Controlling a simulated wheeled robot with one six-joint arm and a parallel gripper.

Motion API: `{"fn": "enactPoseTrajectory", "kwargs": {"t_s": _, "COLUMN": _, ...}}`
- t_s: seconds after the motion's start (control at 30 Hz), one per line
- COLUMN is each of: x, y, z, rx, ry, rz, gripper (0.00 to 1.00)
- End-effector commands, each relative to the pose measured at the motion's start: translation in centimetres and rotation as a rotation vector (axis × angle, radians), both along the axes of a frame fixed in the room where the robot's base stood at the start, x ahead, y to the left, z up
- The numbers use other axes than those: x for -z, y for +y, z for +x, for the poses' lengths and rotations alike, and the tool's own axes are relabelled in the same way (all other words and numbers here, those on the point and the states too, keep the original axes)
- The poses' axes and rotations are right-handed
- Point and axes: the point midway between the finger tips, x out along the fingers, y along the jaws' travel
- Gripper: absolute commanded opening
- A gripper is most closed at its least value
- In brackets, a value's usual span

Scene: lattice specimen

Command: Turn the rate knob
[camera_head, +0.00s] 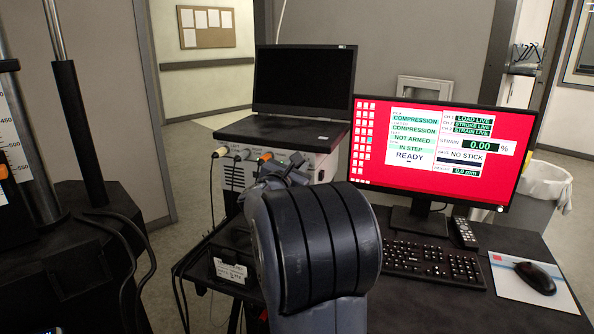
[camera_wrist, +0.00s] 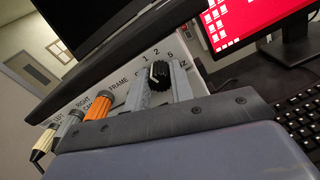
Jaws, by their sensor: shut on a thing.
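The rate knob (camera_wrist: 160,72) is a small black ribbed knob with a pale mark on its face. It sits on the light front panel (camera_wrist: 115,70) of the instrument box, below the printed marks 1, 2, 5 and Hz. My gripper (camera_wrist: 161,82) is shut on the knob, with one grey finger on each side. In the head view my gripper (camera_head: 284,170) is at the right part of the box's front, and my arm hides the knob there. The exact setting of the knob is too small to tell.
White, grey and orange cable plugs (camera_wrist: 96,106) stick out of the panel left of my gripper. A laptop (camera_head: 304,80) rests on the box (camera_head: 316,136). A red-screened monitor (camera_head: 430,190), keyboard (camera_head: 433,262) and mouse (camera_head: 535,277) are on the right.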

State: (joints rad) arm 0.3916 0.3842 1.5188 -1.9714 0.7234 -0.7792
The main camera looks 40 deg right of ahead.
Motion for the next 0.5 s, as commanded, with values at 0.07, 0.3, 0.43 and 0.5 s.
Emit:
{"fn": "enactPoseTrajectory", "kwargs": {"t_s": 0.07, "x": 0.49, "y": 0.00, "z": 0.00, "rx": 0.000, "ry": -0.042, "rz": 0.022, "gripper": 0.00}}
{"fn": "enactPoseTrajectory", "kwargs": {"t_s": 0.3, "x": 0.69, "y": -0.01, "z": -0.03, "rx": -0.001, "ry": -0.218, "rz": 0.122, "gripper": 0.00}}
{"fn": "enactPoseTrajectory", "kwargs": {"t_s": 0.43, "x": 0.68, "y": -0.02, "z": -0.08, "rx": 0.000, "ry": -0.326, "rz": 0.185, "gripper": 0.00}}
{"fn": "enactPoseTrajectory", "kwargs": {"t_s": 0.5, "x": 0.69, "y": -0.03, "z": -0.09, "rx": 0.000, "ry": -0.383, "rz": 0.218, "gripper": 0.00}}
